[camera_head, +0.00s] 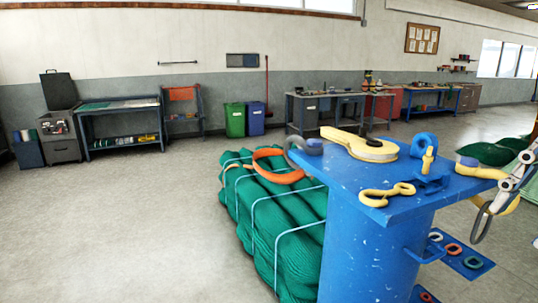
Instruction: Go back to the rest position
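Part of my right gripper (513,183) shows at the right edge, beside the right corner of the blue pedestal table (350,185). A yellow and grey looped piece (484,172) is at that corner, close to or behind the fingers. I cannot tell whether the gripper touches or holds it, and the rest of the gripper is cut off by the frame. My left gripper is not in view.
A strapped green net bundle (265,205) lies left of the pedestal, with an orange ring (279,179) on it. The left floor is clear.

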